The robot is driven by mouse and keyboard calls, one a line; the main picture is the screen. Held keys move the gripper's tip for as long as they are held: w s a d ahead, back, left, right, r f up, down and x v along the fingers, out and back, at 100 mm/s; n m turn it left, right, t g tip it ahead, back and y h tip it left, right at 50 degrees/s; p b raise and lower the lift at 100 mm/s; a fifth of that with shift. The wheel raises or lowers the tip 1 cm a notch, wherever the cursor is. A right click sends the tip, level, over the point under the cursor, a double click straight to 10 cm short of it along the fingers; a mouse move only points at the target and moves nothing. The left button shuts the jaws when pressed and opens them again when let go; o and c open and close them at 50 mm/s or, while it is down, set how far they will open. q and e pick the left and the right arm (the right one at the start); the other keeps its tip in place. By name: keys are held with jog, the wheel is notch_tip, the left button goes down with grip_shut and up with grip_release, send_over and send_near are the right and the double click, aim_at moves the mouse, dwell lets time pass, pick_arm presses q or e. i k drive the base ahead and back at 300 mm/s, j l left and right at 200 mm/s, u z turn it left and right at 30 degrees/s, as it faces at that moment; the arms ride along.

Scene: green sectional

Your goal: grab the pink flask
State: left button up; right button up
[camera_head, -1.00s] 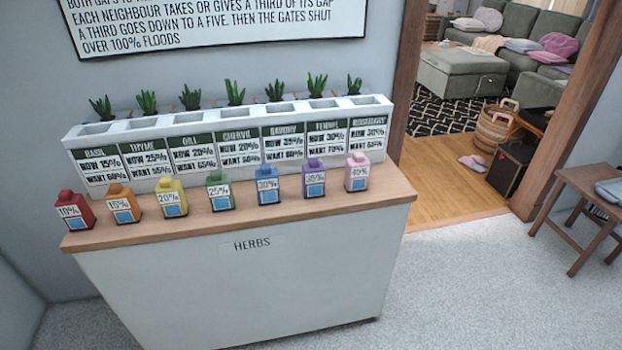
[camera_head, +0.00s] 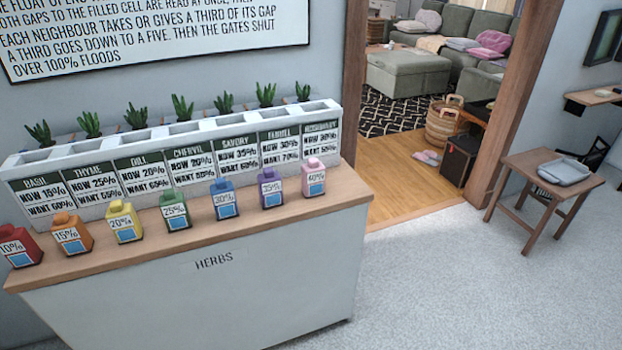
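The pink flask (camera_head: 313,180) stands upright at the right end of the row of flasks on the herb counter (camera_head: 335,203). Its label reads 40%. The purple flask (camera_head: 271,190), labelled 35%, stands just to its left. The white planter (camera_head: 341,118) with label cards is close behind it. Neither of my grippers shows in the head view.
Blue (camera_head: 224,201), green (camera_head: 174,212), yellow (camera_head: 124,223), orange (camera_head: 71,234) and red (camera_head: 19,247) flasks stand further left. A small wooden table (camera_head: 535,170) with a grey tray (camera_head: 564,172) stands at right. The floor (camera_head: 430,280) between is clear. A doorway opens behind.

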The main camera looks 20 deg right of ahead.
aim_at(313, 172)
jog(key=i+l, duration=0.1)
jog(key=l, duration=0.4)
jog(key=i+l, duration=0.1)
jog(key=l, duration=0.9)
jog(key=i+u, duration=0.05)
